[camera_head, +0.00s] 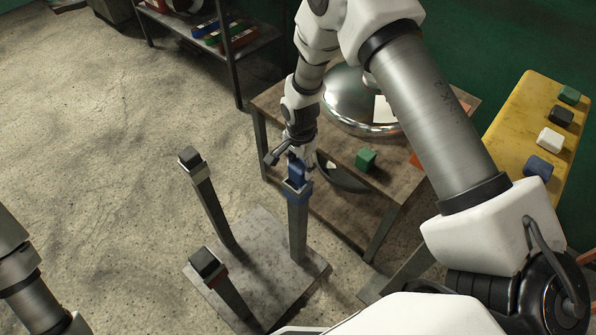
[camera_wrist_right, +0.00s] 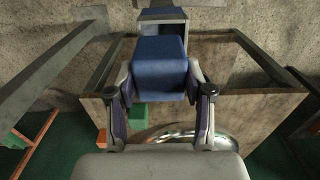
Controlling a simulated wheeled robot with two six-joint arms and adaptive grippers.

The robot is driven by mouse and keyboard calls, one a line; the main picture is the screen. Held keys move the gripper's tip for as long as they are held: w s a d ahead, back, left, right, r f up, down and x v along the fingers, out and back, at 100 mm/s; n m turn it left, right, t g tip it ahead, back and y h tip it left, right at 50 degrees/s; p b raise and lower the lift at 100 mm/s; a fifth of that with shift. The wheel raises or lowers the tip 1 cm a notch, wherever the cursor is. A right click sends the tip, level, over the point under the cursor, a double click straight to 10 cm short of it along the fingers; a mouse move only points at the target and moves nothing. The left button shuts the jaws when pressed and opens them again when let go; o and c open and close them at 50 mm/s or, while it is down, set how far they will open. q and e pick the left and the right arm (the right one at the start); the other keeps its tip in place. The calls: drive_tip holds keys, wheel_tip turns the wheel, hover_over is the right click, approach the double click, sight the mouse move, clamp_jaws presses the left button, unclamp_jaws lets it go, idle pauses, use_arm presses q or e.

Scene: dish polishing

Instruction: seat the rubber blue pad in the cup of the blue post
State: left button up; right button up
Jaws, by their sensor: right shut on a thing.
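My right gripper (camera_head: 294,158) is shut on a small rubber blue pad (camera_head: 296,173), right over the top of the blue post. The blue post (camera_head: 298,232) stands upright on a base plate, with a blue band around its cup (camera_head: 297,190). The pad is at the cup's mouth; I cannot tell whether its lower end is inside. In the right wrist view the pad (camera_wrist_right: 160,62) sits between both fingers (camera_wrist_right: 160,92), and the grey cup (camera_wrist_right: 163,16) shows just beyond it. Of my left arm only links show at the lower left.
Two posts with dark tops (camera_head: 190,157) (camera_head: 206,265) share the base plate (camera_head: 262,234). Behind are a table with a shiny metal dish (camera_head: 350,95) and a green block (camera_head: 366,159). A yellow bench (camera_head: 518,125) at right bears several blocks, one blue (camera_head: 538,168).

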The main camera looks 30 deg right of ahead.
drive_tip(key=shift+w+a+f, duration=0.1)
drive_tip(key=shift+a+f, duration=0.05)
drive_tip(key=shift+a, duration=0.15)
wheel_tip(320, 180, down, 3)
drive_tip(key=shift+d+f, duration=0.1)
drive_tip(key=shift+f, duration=0.1)
drive_tip(key=shift+f, duration=0.1)
drive_tip(key=o, duration=1.3)
